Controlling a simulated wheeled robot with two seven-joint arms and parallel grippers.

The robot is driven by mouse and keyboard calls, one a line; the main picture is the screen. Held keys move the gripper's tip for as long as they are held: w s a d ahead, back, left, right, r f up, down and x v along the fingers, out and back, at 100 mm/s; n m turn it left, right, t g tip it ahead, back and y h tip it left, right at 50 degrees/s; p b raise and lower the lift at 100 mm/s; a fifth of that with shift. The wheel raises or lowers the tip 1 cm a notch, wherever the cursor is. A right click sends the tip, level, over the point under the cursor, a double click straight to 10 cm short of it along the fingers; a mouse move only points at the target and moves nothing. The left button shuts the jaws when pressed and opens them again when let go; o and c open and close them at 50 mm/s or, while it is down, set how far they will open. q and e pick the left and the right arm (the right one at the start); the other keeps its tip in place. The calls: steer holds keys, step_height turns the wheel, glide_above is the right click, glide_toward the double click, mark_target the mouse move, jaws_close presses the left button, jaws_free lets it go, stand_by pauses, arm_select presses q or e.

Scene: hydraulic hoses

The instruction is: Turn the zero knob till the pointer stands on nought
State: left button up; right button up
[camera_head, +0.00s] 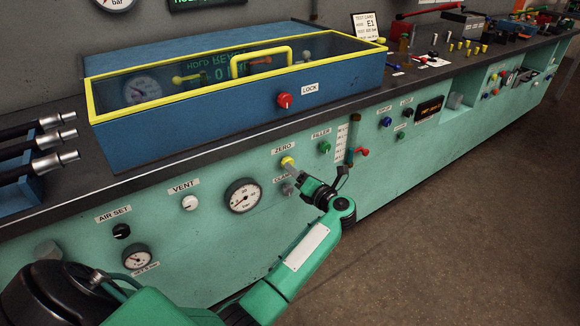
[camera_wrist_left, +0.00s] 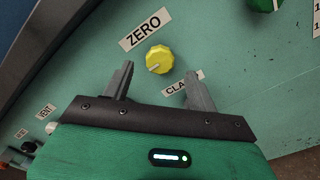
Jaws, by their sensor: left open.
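The yellow zero knob (camera_head: 287,162) sits on the green front panel under the ZERO label. In the left wrist view the knob (camera_wrist_left: 159,59) is ribbed, with a pale mark toward its lower left. The round white gauge (camera_head: 243,196) is left of and below the knob; its pointer is too small to read surely. My left gripper (camera_head: 294,178) is at the panel by the knob. In the left wrist view my left gripper (camera_wrist_left: 158,78) is open, its fingertips apart, with the knob between and just beyond them. Contact cannot be told. My right gripper is out of view.
The CLAMP label (camera_wrist_left: 183,83) is partly hidden by a finger. A white VENT knob (camera_head: 190,202) is left of the gauge, and a green FILLER knob (camera_head: 325,147) is right of the zero knob. A red-handled valve (camera_head: 361,152) juts out farther right.

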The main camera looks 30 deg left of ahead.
arm_select(q)
steer(key=shift+x, duration=2.35)
steer(key=c, duration=1)
